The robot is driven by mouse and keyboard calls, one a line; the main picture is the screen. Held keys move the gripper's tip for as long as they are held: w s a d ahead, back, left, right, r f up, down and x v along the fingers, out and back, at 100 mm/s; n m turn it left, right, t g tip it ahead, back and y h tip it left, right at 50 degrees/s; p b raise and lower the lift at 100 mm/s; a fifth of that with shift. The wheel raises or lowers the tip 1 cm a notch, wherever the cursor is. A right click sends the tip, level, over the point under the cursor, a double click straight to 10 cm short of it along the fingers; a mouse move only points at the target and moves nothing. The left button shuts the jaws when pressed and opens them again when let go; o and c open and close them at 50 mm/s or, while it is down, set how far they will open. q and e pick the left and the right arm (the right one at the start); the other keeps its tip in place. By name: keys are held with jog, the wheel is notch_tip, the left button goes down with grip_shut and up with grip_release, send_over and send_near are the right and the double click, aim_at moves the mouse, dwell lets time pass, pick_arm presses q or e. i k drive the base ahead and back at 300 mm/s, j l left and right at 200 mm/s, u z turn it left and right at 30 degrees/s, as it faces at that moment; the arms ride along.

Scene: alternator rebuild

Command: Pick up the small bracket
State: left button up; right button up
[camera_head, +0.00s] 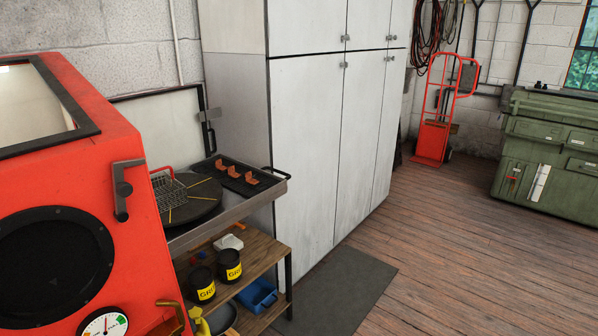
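Three small orange pieces that look like brackets lie in a row on a black tray (243,186). They are a left piece (220,163), a middle piece (233,172) and a right piece (251,179). They look alike in size, and I cannot tell which one is the small bracket. The tray rests on a grey metal shelf (232,205) beside the red cabinet. Neither of my grippers shows in the head view.
A red blasting cabinet (150,215) fills the left. A round dark turntable (190,200) with a wire basket (168,188) sits beside the tray. Tall grey lockers (305,130) stand right behind. A mat (340,290) lies on open wooden floor. A green chest (550,160) stands far right.

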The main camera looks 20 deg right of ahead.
aim_at(230, 170)
jog(key=z, duration=0.15)
jog(key=u, duration=0.15)
jog(key=i+l+u, duration=0.3)
jog(key=u, duration=0.15)
jog(key=i+l+u, duration=0.2)
jog(key=l+u, duration=0.2)
jog(key=l, duration=0.15)
